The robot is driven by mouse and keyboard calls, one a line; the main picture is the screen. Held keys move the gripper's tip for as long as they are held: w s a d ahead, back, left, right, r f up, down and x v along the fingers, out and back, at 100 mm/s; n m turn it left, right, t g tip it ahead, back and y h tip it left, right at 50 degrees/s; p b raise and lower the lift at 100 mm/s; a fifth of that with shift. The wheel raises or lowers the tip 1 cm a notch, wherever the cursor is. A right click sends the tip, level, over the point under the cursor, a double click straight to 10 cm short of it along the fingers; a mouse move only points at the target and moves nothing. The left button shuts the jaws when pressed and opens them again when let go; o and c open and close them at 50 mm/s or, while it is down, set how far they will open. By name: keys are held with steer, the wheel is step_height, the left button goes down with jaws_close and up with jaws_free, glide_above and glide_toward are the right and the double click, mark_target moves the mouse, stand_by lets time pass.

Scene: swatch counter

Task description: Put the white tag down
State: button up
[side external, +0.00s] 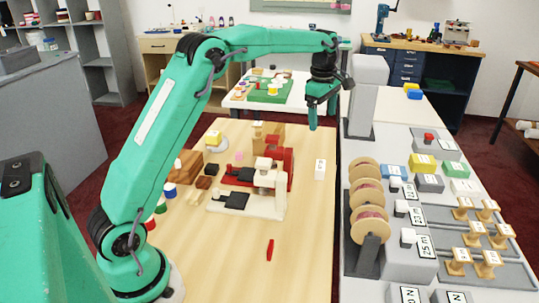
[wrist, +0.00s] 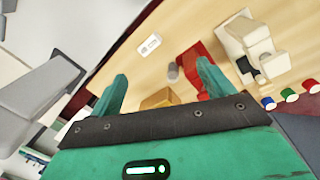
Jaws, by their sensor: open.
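The white tag (side external: 320,168) is a small white block with dark marking. It rests on the right part of the wooden table (side external: 300,245). In the wrist view the tag (wrist: 150,46) lies on the wood beyond the fingertips, with a dark mark on its face. My gripper (side external: 322,112) is open and empty. It hangs above the far right part of the table, well above the tag and apart from it. Its two spread fingers show in the wrist view (wrist: 162,76).
A red press-like device (side external: 280,165) and a white one (side external: 265,195) stand mid-table left of the tag. Spools (side external: 366,190) stand on the grey counter to the right. A red piece (side external: 270,250) lies near the front. The wood around the tag is clear.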

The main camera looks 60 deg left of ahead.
steer(key=s+d+r+m+t, duration=0.1)
steer(key=s+d+r+m, duration=0.1)
steer(key=s+r+m, duration=0.3)
steer(key=s+d+r+m+t, duration=0.1)
steer(key=s+d+m, duration=0.1)
steer(key=s, duration=0.5)
steer(key=s+d+r+m, duration=0.2)
steer(key=s+d+m, duration=0.15)
steer(key=s, duration=0.25)
steer(key=s+d+f+m+t, duration=0.1)
steer(key=s+f+m, duration=0.2)
steer(key=s+m, duration=0.2)
steer(key=s+d+f+m+t, duration=0.1)
steer(key=s+f+m, duration=0.2)
steer(key=s, duration=0.9)
steer(key=m, duration=0.2)
steer(key=shift+d+m, duration=0.2)
steer(key=shift+m, duration=0.15)
